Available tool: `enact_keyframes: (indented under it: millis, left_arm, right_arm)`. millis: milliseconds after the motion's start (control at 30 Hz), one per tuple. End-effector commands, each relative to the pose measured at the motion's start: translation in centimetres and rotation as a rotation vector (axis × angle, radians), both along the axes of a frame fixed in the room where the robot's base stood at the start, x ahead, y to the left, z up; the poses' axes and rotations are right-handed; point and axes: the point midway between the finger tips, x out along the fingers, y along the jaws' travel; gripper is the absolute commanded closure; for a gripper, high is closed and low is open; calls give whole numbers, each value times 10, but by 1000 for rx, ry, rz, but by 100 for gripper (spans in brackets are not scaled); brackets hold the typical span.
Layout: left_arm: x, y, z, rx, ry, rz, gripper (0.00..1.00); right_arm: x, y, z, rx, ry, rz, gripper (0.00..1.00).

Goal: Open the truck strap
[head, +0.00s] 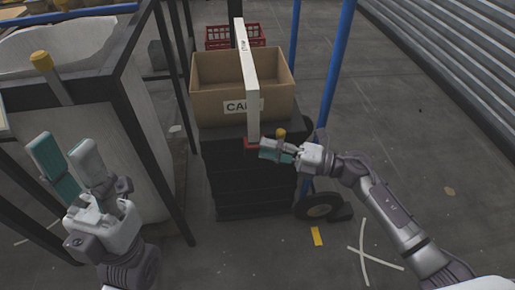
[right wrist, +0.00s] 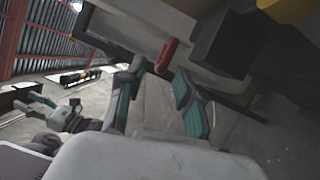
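My right gripper (head: 266,150) is right beside the red piece. In the right wrist view its fingers (right wrist: 160,90) are apart, with the red piece just beyond their tips and no clear grip on it. My left gripper (head: 62,150) is open and empty at the left.
A yellow knob (head: 281,133) is close to my right gripper. Floor at the right is open.

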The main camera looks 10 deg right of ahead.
Motion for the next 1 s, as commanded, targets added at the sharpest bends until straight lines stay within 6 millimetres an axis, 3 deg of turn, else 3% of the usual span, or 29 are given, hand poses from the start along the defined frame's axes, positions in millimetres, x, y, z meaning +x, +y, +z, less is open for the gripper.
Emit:
enact_keyframes:
  millis: [200,567,800,1000]
  left_arm:
    - [2,-1,2,2,-20,1,60]
    - [2,-1,3,3,-21,0,60]
    - [2,-1,3,1,-21,1,60]
    - [2,0,3,-1,-21,2,60]
  right_arm:
    - [11,24,1,2,1,-2,65]
    - [12,29,2,1,1,-2,65]
    - [12,29,2,1,1,-2,100]
    - [12,29,2,1,1,-2,100]
